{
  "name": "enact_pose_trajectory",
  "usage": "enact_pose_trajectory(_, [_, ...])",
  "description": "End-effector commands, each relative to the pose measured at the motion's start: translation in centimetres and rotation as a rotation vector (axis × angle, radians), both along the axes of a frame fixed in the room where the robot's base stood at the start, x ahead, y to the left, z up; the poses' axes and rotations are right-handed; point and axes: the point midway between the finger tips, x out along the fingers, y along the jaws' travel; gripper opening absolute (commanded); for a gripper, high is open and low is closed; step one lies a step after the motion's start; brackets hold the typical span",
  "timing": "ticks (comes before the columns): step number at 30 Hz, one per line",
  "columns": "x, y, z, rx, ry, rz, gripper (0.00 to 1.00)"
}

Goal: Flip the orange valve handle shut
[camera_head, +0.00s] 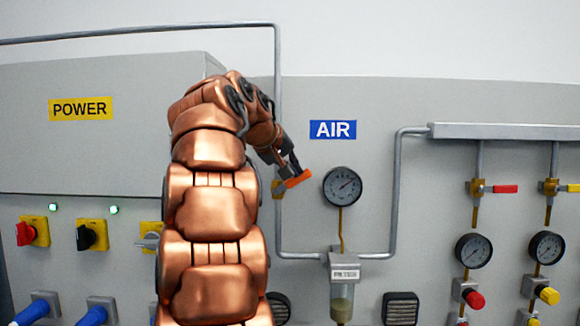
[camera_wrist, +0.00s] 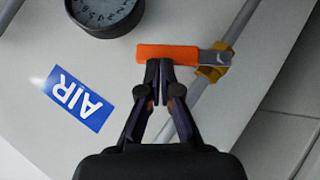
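The orange valve handle (camera_head: 298,178) sticks out to the right of its brass valve body (camera_head: 268,188) on the vertical grey pipe, across the pipe's line. In the wrist view the handle (camera_wrist: 167,53) lies crosswise ahead of my gripper, its metal root running to the yellow-brown valve nut (camera_wrist: 212,73) on the pipe. My gripper (camera_wrist: 159,75) has its fingertips together at the handle's near edge, touching or almost touching it; nothing shows between them. In the head view my gripper (camera_head: 291,162) is just above the handle, and my arm hides part of the pipe.
A pressure gauge (camera_head: 342,187) sits close to the right of the handle, below the blue AIR sign (camera_head: 333,130). A filter bowl (camera_head: 342,290) hangs lower. Switches with yellow plates (camera_head: 93,235) are at left.

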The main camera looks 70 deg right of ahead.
Motion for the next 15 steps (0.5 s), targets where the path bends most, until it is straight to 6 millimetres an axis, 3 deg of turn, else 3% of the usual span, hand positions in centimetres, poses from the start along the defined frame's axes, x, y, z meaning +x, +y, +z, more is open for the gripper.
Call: enact_pose_trajectory(15, [-1.4,-0.4,-1.3,0.039,-0.133,-0.003,0.0])
